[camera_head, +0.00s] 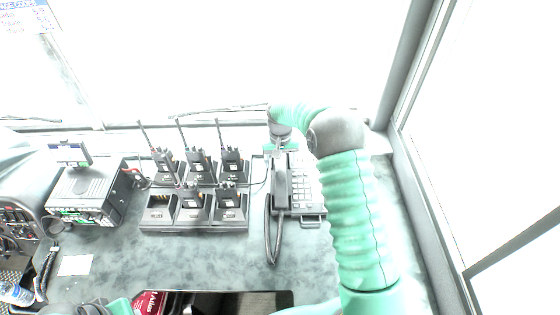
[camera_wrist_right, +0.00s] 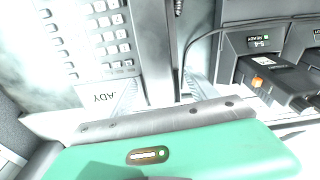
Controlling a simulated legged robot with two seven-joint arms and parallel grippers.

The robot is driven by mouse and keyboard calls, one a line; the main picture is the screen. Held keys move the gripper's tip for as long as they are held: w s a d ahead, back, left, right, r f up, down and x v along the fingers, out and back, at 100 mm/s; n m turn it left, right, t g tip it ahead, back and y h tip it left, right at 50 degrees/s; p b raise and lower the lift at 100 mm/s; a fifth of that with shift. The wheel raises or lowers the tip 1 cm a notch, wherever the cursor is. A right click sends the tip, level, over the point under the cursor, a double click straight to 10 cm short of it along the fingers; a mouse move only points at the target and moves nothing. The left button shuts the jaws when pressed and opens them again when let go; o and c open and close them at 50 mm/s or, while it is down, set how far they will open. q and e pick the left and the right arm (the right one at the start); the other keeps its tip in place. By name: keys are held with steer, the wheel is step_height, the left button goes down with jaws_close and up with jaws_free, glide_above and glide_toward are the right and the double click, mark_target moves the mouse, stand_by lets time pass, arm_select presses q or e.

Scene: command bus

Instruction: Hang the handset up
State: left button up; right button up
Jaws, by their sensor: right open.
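The dark grey handset (camera_head: 281,188) lies lengthwise along the left side of the desk phone (camera_head: 309,188), and its coiled cord (camera_head: 271,240) loops toward the front of the desk. I cannot tell whether it is fully seated. My right gripper (camera_head: 278,152) is at the far end of the handset, coming over the phone from the right. In the right wrist view the open fingers (camera_wrist_right: 163,92) stand on either side of the handset (camera_wrist_right: 152,45), with the phone's keypad (camera_wrist_right: 95,30) to the left. Contact cannot be made out. My left gripper's jaws do not show.
Several handheld radios (camera_head: 198,165) with upright antennas stand in a charger rack (camera_head: 185,226) left of the phone; one front slot is empty. A radio unit (camera_head: 85,192) sits farther left. The window frame (camera_head: 425,185) bounds the right. Desk in front of the rack is clear.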

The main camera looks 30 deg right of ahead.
step_height(320, 180, up, 16)
steer(key=s+a, duration=0.1)
steer(key=s, duration=0.1)
steer(key=s+a+f+n, duration=0.1)
steer(key=s+a+f, duration=0.2)
steer(key=s+a, duration=0.2)
steer(key=s+a+f+n+t, duration=0.1)
steer(key=s+a+f+n, duration=0.1)
steer(key=s+a, duration=0.3)
steer(key=s+a+f+n, duration=0.2)
steer(key=s+a+f, duration=0.3)
steer(key=s, duration=0.7)
steer(key=shift+y, duration=0.4)
steer(key=shift+a, duration=0.2)
